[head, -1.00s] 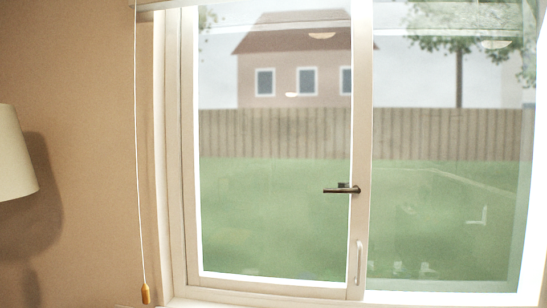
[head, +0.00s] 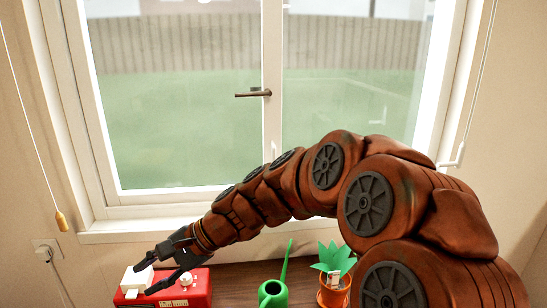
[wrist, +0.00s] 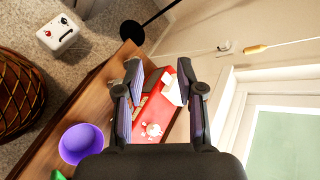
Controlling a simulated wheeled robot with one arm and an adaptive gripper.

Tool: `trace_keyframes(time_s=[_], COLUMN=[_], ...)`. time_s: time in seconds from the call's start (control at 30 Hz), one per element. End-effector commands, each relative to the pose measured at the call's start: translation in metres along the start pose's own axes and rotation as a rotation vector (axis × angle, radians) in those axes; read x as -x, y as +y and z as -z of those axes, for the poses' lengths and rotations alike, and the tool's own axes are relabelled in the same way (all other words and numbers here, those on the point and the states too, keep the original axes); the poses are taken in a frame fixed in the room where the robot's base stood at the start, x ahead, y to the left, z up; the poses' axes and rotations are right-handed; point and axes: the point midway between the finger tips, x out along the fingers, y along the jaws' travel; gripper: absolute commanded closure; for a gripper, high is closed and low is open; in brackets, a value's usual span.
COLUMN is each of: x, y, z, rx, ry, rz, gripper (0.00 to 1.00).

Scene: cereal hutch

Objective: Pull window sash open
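The window's left sash (head: 96,95) fills the upper middle of the head view and looks closed. Its dark lever handle (head: 253,93) lies level at the sash's right edge. A small white pull (head: 274,150) shows below, partly hidden by my arm. My gripper (head: 146,277) is low at the left, well away from the handle, over a red box-like appliance (head: 196,291). In the wrist view my gripper (wrist: 158,70) has its fingers spread, with the red appliance (wrist: 150,128) beyond them. A white block (wrist: 171,92) shows near the right finger; I cannot tell if they touch.
A green watering can (head: 272,292) and a potted plant (head: 333,290) stand on the wooden surface below the window. A cord with a wooden end (head: 61,221) hangs at the left. The wrist view shows a purple bowl (wrist: 82,144) and a white cube with a face (wrist: 58,32).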

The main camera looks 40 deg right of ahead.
Motion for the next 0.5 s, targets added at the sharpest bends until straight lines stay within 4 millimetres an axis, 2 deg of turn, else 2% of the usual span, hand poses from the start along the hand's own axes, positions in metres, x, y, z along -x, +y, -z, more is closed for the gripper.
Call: trace_keyframes(time_s=[0.03, 0.1, 0.17, 0.23, 0.37, 0.4, 0.5], x=[0.013, 0.036, 0.059, 0.092, 0.165, 0.190, 0.246], y=[-0.020, -0.048, -0.068, -0.087, -0.104, -0.105, -0.098], z=[0.021, 0.048, 0.075, 0.108, 0.175, 0.195, 0.238], rx=[-0.093, -0.221, -0.334, -0.461, -0.699, -0.763, -0.907], ry=[0.007, 0.013, 0.013, 0.010, -0.001, -0.008, -0.029], rz=[0.089, 0.220, 0.332, 0.466, 0.723, 0.801, 0.973], gripper=[0.62, 0.62, 0.62, 0.62, 0.62, 0.62, 0.62])
